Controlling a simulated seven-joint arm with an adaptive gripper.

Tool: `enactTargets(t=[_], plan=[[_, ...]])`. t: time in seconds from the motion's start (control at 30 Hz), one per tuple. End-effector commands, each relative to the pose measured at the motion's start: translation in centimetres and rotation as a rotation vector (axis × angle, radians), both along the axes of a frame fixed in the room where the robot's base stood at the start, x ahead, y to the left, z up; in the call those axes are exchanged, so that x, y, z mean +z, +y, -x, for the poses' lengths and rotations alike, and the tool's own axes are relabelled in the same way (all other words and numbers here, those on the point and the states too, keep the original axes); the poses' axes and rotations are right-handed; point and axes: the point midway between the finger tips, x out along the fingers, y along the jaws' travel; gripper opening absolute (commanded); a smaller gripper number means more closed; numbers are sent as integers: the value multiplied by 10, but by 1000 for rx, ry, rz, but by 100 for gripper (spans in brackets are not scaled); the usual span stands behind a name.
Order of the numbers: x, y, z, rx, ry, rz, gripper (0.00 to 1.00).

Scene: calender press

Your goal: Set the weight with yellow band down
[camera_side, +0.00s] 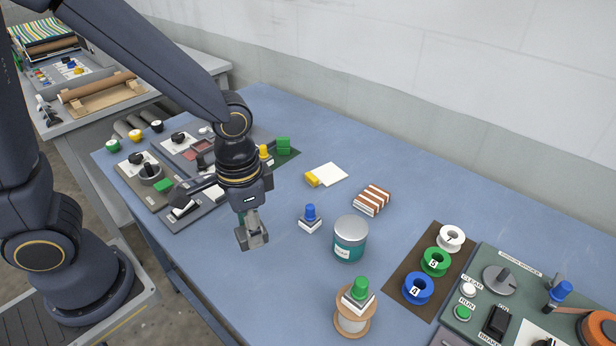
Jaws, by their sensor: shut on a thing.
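My gripper (252,238) points down over the blue table (290,265), left of the teal-labelled tin. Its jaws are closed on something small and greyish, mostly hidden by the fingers. I cannot make out a yellow band on it, nor how far it is from the table top. A yellow knob (264,152) shows behind my wrist.
Right of my gripper are a blue-knobbed block (310,220), the tin (350,244) and a spool (352,321) with a green-knobbed block on top. Numbered spools stand on a brown mat (411,295). A control panel (480,320) is at the right. The front table middle is clear.

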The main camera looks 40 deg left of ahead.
Motion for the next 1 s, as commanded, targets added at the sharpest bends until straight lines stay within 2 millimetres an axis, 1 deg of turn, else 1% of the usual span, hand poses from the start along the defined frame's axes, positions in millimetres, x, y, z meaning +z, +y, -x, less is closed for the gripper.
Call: enactTargets(t=[0.03, 0.1, 0.2, 0.3, 0.4, 0.47, 0.57, 0.67, 0.87, 1.0], plan=[[4, 19, -4, 42, -3, 1, 0], [8, 44, -7, 97, -4, 0, 0], [13, 74, -8, 188, -3, 0, 0], [17, 96, -9, 274, -3, 0, 0], [19, 109, -9, 325, -2, 1, 0], [19, 113, -11, 342, 0, 0, 0], [13, 116, -23, 351, 1, 0, 0], [3, 117, -46, 350, 3, 0, 0], [-22, 119, -99, 349, 2, -1, 0], [-50, 119, -123, 350, 3, 0, 0]])
